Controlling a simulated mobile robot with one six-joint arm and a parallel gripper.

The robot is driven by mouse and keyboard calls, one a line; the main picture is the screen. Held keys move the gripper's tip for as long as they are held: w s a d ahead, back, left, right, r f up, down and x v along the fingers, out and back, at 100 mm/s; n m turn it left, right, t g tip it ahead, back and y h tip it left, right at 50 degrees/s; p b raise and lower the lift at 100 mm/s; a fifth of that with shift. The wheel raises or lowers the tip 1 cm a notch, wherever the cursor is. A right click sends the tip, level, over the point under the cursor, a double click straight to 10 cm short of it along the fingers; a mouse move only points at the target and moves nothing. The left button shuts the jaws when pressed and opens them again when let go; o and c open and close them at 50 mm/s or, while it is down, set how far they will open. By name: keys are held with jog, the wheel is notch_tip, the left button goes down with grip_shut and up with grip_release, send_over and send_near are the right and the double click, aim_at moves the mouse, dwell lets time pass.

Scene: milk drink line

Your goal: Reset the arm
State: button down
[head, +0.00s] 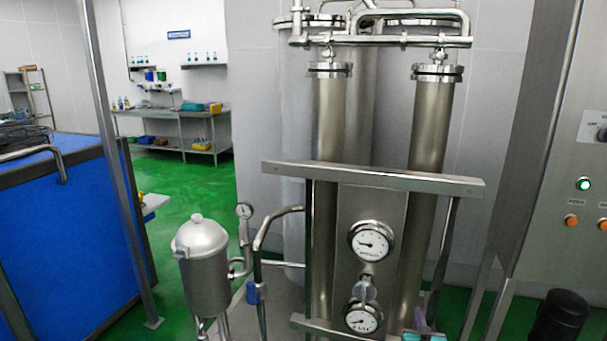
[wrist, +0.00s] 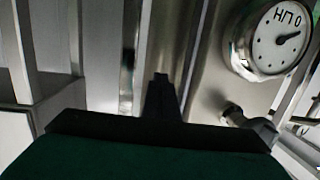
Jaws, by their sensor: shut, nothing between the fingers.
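My gripper (wrist: 160,82) shows in the wrist view as a dark narrow pair of fingers, shut together with nothing between them. Its wide dark green body fills the bottom of that view. The fingers point toward steel surfaces of the equipment; I cannot tell how far off these are. A round white gauge (wrist: 280,40) appears upside down to the upper right of the fingers. In the head view I cannot clearly make out the gripper; a small teal and purple shape (head: 424,334) at the bottom edge is cut off.
The steel column unit (head: 328,140) carries an upper gauge (head: 371,241) and a lower gauge (head: 363,317). A steel canister (head: 203,270) stands left of it. A control cabinet (head: 575,150) is at the right, a blue box (head: 60,230) at the left. Green floor (head: 190,190) lies open between.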

jog(key=s+a+f+g+y, duration=0.1)
jog(key=s+a+f+g, duration=0.2)
jog(key=s+a+f, duration=0.45)
jog(key=s+a+f+n+g+y, duration=0.1)
jog(key=s+a+f+g, duration=0.35)
jog(key=f, duration=0.55)
jog(key=s+a+f+g, duration=0.2)
jog(key=s+a+f, duration=0.45)
jog(key=f, duration=0.25)
jog(key=s+a+f+g, duration=0.1)
jog(key=s+f+g, duration=0.2)
jog(key=s, duration=0.6)
jog(key=s+a+f+g, duration=0.2)
jog(key=s+f+g, duration=0.1)
jog(key=s, duration=0.5)
jog(key=s+r+g, duration=0.2)
jog(key=s+g, duration=0.1)
jog(key=s, duration=0.4)
jog(key=s+r+n+g+y, duration=0.1)
jog(key=s+r+g, duration=0.1)
jog(key=s, duration=0.5)
jog(key=shift+a+g, duration=0.4)
jog(key=shift+g, duration=0.35)
jog(key=shift+w, duration=0.1)
